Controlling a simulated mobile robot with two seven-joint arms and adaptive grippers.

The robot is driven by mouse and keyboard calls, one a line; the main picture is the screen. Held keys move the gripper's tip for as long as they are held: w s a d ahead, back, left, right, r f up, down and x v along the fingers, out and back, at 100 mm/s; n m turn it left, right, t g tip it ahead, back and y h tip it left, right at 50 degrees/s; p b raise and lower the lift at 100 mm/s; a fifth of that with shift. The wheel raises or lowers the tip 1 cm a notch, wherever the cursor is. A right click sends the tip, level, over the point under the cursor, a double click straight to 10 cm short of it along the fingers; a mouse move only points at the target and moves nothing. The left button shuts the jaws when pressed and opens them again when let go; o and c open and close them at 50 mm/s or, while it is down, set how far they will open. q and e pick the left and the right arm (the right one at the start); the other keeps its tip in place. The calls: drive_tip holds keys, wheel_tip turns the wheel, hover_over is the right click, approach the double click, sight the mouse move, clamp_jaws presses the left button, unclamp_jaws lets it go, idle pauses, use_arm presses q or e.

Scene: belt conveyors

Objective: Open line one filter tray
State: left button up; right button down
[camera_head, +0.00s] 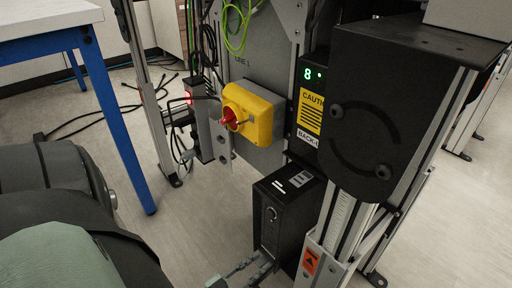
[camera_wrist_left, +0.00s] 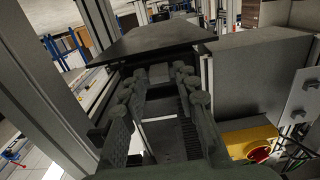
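A black box-shaped unit (camera_head: 284,208) stands out low at the front of the conveyor frame; it appears to be the filter tray. It has pale labels on top and a round ring on its front face. My left gripper (camera_head: 254,268) is at the bottom edge of the head view, just in front of the unit's lower front. In the left wrist view its two fingers (camera_wrist_left: 160,90) are apart with a gap between them, facing a dark panel (camera_wrist_left: 160,38). Whether they touch the unit is unclear. My right gripper is not in view.
A yellow switch box with a red knob (camera_head: 252,112) is on the panel marked LINE 1, above and left of the unit. A black housing (camera_head: 385,105) overhangs on the right. A blue-legged table (camera_head: 112,118) stands left. Cables lie on the floor behind.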

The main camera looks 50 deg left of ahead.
use_arm(q)
drive_tip(key=shift+c, duration=0.4)
clamp_jaws()
drive_tip(key=s, duration=0.6)
drive_tip(key=shift+s+a, duration=0.3)
drive_tip(key=shift+s, duration=0.1)
drive_tip(key=shift+o, duration=0.4)
unclamp_jaws()
